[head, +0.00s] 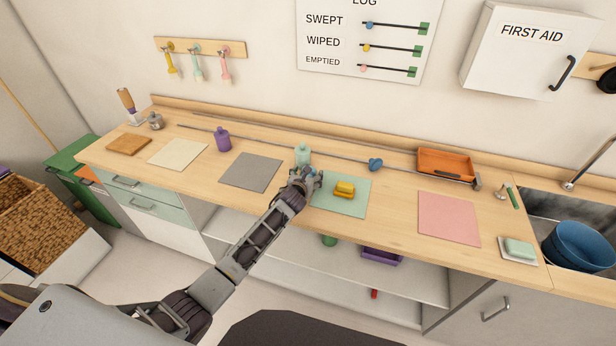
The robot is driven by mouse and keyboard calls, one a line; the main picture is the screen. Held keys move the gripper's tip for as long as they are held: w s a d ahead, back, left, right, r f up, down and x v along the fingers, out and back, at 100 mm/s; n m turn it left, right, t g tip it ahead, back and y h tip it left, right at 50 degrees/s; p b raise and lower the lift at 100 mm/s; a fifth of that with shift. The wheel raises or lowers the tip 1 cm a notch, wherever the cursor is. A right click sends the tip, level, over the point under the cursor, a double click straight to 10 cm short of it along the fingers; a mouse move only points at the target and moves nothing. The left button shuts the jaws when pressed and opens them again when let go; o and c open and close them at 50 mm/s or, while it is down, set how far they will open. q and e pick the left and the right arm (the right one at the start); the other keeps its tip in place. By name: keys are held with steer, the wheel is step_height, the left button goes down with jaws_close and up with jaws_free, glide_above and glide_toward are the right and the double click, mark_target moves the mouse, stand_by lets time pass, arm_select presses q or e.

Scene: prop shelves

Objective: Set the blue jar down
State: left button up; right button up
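My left gripper (311,178) is over the counter, at the left edge of the green mat (341,206). A small patch of blue shows between its fingers, which looks like the blue jar (312,171); the gripper hides most of it. I cannot tell whether the jar touches the counter. A mint green jar (302,154) stands just behind the gripper. A purple jar (222,139) stands farther left. My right gripper is not in view.
A yellow sponge-like item (344,189) lies on the green mat. The grey mat (251,172), cream mat (177,154) and pink mat (448,219) are bare. An orange tray (445,163) stands at the back right.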

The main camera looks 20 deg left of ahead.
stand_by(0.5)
arm_select(q)
steer(key=shift+w, duration=0.1)
steer(key=c, duration=1.3)
steer(key=shift+r, duration=0.2)
steer(key=shift+r, duration=4.8)
